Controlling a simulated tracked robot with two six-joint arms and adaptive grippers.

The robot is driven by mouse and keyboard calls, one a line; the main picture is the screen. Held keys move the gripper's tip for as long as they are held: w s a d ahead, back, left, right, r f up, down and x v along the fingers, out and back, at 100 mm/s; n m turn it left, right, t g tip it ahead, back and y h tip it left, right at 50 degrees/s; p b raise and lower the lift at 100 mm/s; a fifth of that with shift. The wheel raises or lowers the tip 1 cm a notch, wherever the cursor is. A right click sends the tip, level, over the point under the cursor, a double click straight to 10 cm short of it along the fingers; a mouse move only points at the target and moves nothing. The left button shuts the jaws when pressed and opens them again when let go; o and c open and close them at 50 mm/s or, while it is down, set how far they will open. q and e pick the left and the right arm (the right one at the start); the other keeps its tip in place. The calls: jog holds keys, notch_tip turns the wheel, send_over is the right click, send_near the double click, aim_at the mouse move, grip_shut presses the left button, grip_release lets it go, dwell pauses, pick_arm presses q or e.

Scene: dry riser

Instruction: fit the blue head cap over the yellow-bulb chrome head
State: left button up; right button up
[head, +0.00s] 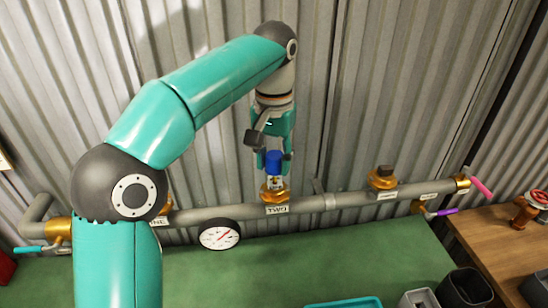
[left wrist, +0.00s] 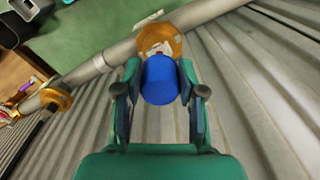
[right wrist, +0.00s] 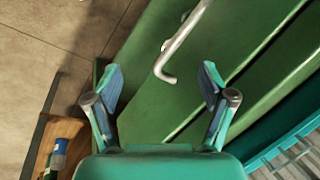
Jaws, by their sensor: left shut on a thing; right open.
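The blue head cap (head: 273,160) is held by my left gripper (head: 268,146), above the outlet labelled TWO on the pipe. In the left wrist view the cap (left wrist: 160,80) sits between the two fingers of the left gripper (left wrist: 161,88). A chrome head (head: 275,182) shows just below the cap, standing on a brass fitting (head: 273,195). Its bulb colour is too small to tell, and whether the cap touches it I cannot tell. My right gripper (right wrist: 160,90) is open and empty in the right wrist view.
A grey pipe (head: 323,203) runs along the corrugated wall, with a pressure gauge (head: 220,235) and a dark-topped brass fitting (head: 383,178). The green bench (head: 290,260) is mostly clear. A teal tray (head: 345,303) and a dark bin (head: 465,288) stand at its front right.

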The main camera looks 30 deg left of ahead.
aim_at(273, 174)
pick_arm(q)
jog(key=shift+f+b, duration=1.3)
jog(key=shift+f, duration=0.65)
jog(key=o, duration=0.8)
jog(key=shift+w+r, duration=0.1)
jog(key=shift+r, duration=3.6)
